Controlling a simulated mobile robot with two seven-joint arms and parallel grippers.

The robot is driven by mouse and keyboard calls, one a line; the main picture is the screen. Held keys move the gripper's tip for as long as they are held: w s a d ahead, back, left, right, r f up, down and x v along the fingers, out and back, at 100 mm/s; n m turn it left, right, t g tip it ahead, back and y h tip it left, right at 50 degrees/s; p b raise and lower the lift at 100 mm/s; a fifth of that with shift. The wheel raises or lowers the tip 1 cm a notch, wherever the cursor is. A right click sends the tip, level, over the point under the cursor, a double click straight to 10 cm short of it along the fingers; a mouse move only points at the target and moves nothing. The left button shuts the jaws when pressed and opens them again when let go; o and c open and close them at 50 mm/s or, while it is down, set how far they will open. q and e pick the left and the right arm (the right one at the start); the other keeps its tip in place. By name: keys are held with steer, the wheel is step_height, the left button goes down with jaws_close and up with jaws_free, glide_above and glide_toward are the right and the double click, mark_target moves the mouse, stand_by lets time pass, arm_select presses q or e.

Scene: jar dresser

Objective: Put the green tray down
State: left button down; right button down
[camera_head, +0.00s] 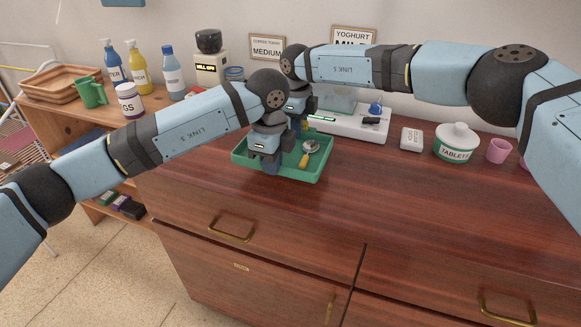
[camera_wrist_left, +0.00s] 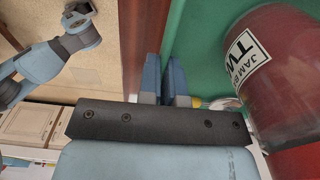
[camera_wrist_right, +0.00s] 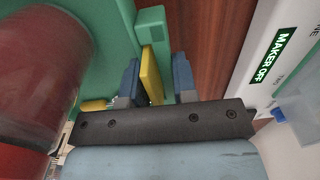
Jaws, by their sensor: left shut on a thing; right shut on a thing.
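The green tray (camera_head: 312,173) is level over the dresser top; whether it touches the wood is unclear. My left gripper (camera_head: 271,166) is shut on the tray's near wall, also seen in the left wrist view (camera_wrist_left: 168,75). My right gripper (camera_head: 303,122) is shut at the tray's far side. In the right wrist view a yellow strip (camera_wrist_right: 151,75) and green tray wall (camera_wrist_right: 153,28) lie between its fingers (camera_wrist_right: 158,80). A spoon (camera_head: 304,160) with a yellow handle lies in the tray. A dark red jam jar (camera_wrist_left: 290,80) stands in it, hidden by my arms in the head view.
A white scale-like device (camera_head: 345,123) stands behind the tray. A small white packet (camera_head: 411,138), a tablets jar (camera_head: 456,143) and a pink cup (camera_head: 499,150) stand to the right. The dresser top (camera_head: 400,190) in front of them is clear. A wooden shelf unit with bottles (camera_head: 139,68) is at left.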

mark_target(274, 190)
arm_select(q)
steer(key=shift+s+d+f, duration=0.1)
steer(key=shift+d+f, duration=0.05)
arm_select(e)
steer(key=shift+w+d, duration=0.15)
steer(key=shift+d, duration=0.1)
